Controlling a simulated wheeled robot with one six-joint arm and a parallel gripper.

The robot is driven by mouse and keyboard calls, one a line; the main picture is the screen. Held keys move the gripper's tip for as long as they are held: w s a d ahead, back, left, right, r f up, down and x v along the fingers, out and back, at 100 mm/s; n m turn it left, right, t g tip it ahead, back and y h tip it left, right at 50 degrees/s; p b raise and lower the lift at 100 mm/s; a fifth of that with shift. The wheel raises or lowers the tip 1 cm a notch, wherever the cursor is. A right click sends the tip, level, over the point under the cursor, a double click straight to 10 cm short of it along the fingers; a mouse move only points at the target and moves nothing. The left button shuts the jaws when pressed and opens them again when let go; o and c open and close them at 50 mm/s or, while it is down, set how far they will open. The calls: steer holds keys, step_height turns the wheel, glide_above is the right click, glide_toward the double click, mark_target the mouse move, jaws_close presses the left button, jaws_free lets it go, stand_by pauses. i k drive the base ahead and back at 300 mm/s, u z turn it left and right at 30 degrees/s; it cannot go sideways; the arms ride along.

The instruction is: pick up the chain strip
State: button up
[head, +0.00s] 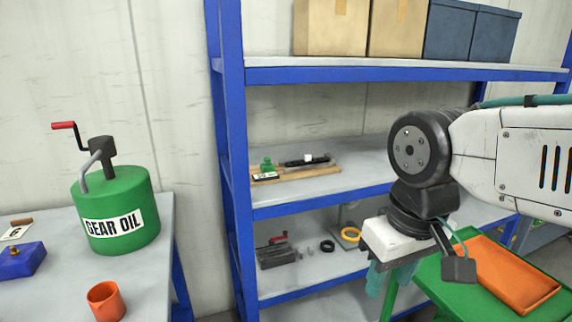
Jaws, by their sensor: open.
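I cannot pick out the chain strip for sure. A dark, narrow piece (306,160) with a small light part lies at the back of a wooden board (322,171) on the middle shelf. It is too small to tell whether it is a chain. My gripper (389,283) points down in front of the shelf unit, to the right of the board and lower in the picture. Its teal fingers are apart, and I see nothing between them. The gripper's lower part stands before the lower shelf and hides some of it.
A green piece (267,167) sits on the board's left end. The blue shelf unit (231,130) holds boxes on top, and dark parts (277,252) and rings below. An orange tray (505,277) lies on a green surface at right. A gear oil can (118,190) stands on the left table.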

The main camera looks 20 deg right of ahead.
mark_target(307, 161)
steer(key=u, duration=1.35)
steer(key=k, duration=0.85)
steer(key=z, duration=1.35)
steer(key=i, duration=0.5)
